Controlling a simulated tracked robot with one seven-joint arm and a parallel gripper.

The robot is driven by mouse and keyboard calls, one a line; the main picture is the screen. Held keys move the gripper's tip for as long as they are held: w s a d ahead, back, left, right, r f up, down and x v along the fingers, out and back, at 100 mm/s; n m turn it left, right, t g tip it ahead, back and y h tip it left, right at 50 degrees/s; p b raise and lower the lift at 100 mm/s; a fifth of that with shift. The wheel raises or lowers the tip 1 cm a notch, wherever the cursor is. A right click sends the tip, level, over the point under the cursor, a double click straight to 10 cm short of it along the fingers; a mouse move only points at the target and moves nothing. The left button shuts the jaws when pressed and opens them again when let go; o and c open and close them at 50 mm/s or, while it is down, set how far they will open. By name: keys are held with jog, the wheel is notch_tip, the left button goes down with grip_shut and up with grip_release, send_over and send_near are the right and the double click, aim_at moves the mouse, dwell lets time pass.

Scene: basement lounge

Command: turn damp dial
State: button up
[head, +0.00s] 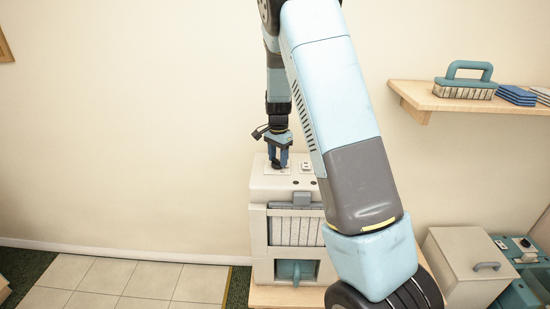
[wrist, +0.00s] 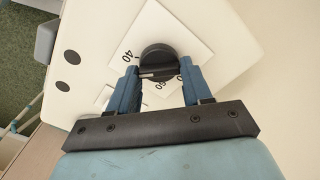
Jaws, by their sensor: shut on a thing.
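The damp dial (wrist: 158,60) is a dark round knob on a white plate (wrist: 195,32) marked with numbers, among them 40 and 60. The plate is on top of a cream machine (head: 262,212). My gripper (wrist: 160,75) comes down on the dial from above, with one blue finger on each side of it. It is shut on the dial. In the head view my gripper (head: 279,160) stands over the machine's top, and the dial is mostly hidden by the fingers there.
The machine has a grey grille and a teal part low in front. A wall shelf (head: 420,97) at right holds a teal-handled brush (head: 466,82) and blue pads (head: 517,95). A beige bin (head: 460,262) stands at lower right. The tiled floor (head: 130,284) at left is clear.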

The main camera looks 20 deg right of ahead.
aim_at(276, 159)
jog(key=shift+w+a+r+m, duration=0.1)
jog(key=shift+a+m, duration=0.1)
jog(key=shift+m, duration=0.7)
jog(key=shift+w+a+r+m, duration=0.1)
jog(key=shift+a+m, duration=0.1)
jog(key=shift+m, duration=0.7)
jog(key=o, duration=0.8)
jog(key=shift+f, duration=0.15)
jog(key=shift+o, duration=1.2)
jog(key=shift+d, duration=0.1)
jog(key=shift+s, duration=0.1)
notch_tip(276, 159, up, 14)
jog(key=shift+f, duration=0.2)
